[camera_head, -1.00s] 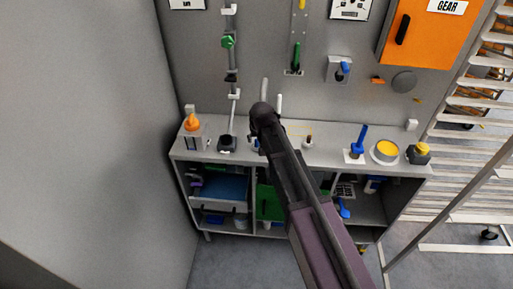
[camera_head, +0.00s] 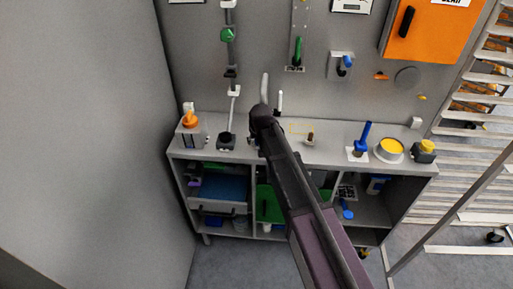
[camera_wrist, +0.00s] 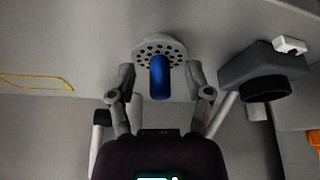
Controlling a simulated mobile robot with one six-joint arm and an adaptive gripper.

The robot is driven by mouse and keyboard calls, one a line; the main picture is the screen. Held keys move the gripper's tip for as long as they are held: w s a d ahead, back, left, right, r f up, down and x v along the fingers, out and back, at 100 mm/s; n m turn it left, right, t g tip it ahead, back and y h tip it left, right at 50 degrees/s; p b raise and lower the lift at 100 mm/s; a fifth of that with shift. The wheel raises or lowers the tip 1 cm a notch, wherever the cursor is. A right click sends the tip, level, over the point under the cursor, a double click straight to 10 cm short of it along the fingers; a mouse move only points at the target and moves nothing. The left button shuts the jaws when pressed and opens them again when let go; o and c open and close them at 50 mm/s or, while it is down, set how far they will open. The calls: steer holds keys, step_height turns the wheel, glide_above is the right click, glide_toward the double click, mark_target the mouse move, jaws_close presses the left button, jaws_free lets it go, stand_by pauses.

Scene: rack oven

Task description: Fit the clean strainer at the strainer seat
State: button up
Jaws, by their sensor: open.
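In the wrist view a pale, round perforated disc, which looks like the strainer (camera_wrist: 146,49), has a blue handle (camera_wrist: 160,80) standing out from it. My gripper (camera_wrist: 161,84) is open, with one finger on each side of the blue handle. A clear gap shows between the handle and each finger. The disc lies against the pale bench surface; I cannot tell whether it sits in a seat. In the head view my arm hides the gripper's fingers and most of the strainer. I cannot make out the strainer seat for certain.
A dark block with a round black opening (camera_wrist: 266,88) stands close to the right finger in the wrist view. A yellow outline (camera_wrist: 36,82) marks the surface at left. On the bench (camera_head: 330,155) stand an orange-topped bottle (camera_head: 190,120), a blue-handled tool (camera_head: 362,137) and a yellow-filled bowl (camera_head: 390,149).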

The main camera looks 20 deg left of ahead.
steer(key=shift+f, duration=0.1)
stand_by(0.5)
jaws_close()
